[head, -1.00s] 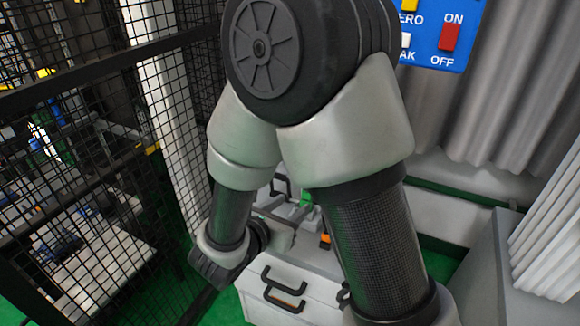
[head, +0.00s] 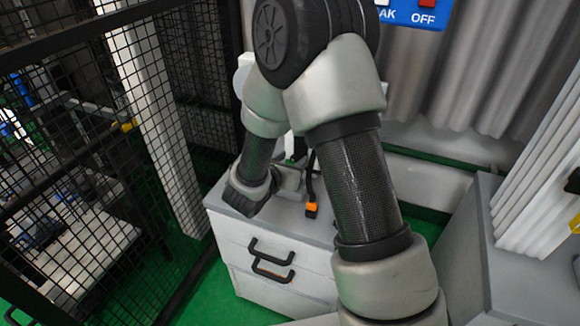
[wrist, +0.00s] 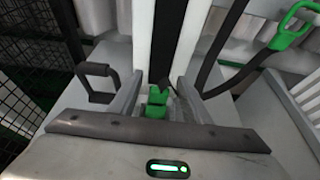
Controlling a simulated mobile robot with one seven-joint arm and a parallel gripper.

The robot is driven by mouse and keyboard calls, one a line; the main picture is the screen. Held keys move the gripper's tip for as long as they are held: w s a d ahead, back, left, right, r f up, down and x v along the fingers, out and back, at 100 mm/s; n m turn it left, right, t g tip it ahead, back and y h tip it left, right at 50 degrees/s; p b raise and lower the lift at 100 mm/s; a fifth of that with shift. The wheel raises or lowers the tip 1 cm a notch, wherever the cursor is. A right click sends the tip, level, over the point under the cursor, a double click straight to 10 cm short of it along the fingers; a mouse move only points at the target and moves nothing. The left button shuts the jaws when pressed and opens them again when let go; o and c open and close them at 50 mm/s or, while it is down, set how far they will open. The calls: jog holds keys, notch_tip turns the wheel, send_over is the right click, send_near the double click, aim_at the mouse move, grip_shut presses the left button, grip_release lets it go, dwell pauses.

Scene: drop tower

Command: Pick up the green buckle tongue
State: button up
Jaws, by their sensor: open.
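A green piece (wrist: 157,98), which looks like the buckle tongue, sits low at the centre of the wrist view, at the foot of a black strip between white uprights. My gripper (wrist: 160,84) is open, its grey fingers to the left and right of this piece; contact is not visible. In the head view my gripper (head: 288,178) is over the white cabinet, partly hidden by my wrist. A sliver of green (head: 289,146) shows just behind it. A second green piece, an open loop (wrist: 290,36) by a dark strap, is at the upper right of the wrist view.
The white cabinet (head: 232,228) has black handles. An orange piece (head: 311,210) hangs on a black strap at its top right. Black mesh fencing (head: 70,170) stands at left, a grey box (head: 478,250) at right.

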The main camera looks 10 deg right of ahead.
jog(key=shift+x, duration=1.55)
jog(key=c, duration=0.9)
